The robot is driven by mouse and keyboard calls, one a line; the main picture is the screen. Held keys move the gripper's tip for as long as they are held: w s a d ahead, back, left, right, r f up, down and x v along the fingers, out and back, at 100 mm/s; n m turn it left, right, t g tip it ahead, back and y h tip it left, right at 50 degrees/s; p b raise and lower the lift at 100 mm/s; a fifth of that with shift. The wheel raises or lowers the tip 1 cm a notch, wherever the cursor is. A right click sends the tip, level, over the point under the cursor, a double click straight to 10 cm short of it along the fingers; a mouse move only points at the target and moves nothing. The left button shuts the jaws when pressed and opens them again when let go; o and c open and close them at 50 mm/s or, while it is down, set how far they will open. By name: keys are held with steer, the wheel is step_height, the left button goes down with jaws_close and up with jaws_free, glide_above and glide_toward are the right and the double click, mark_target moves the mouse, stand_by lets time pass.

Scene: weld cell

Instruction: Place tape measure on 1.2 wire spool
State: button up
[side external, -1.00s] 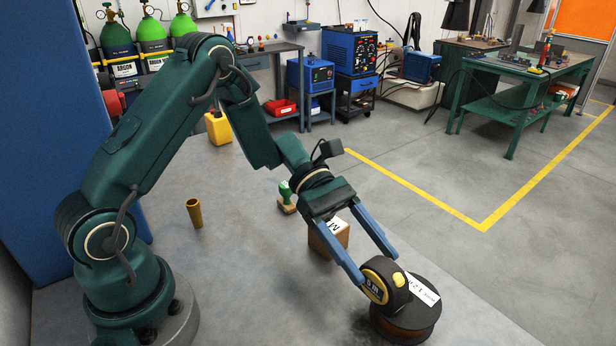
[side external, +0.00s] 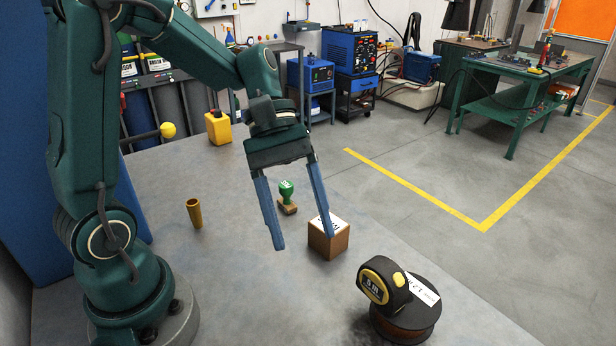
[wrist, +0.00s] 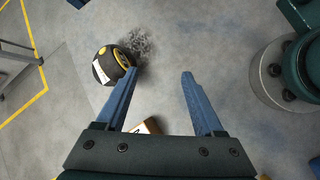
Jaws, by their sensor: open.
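The black and yellow tape measure (side external: 384,286) rests on top of the dark wire spool (side external: 408,325), toward its left side, in the side view. A white label (side external: 423,288) on the spool's top shows beside it. In the wrist view the tape measure (wrist: 121,58) and the spool (wrist: 104,68) appear at the upper left, beyond the left finger. My gripper (side external: 304,242) is open and empty, up and to the left of the spool, apart from both. The spool's top under the tape measure is hidden.
A wooden block (side external: 329,241) with a white top label stands near my right finger. A green-handled stamp (side external: 287,196) and a brass-coloured tube (side external: 194,213) stand farther left on the table (side external: 240,300). The table's front middle is clear.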

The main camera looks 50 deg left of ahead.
steer(key=s+a+r+m+t+y, duration=0.2)
steer(key=s+a+m+t+y, duration=0.2)
steer(key=m, duration=0.6)
steer(key=s+t+y, duration=0.2)
steer(key=y, duration=0.1)
steer(key=shift+a+r+t, duration=0.2)
steer(key=shift+r+t, duration=0.15)
steer(key=shift+t, duration=0.05)
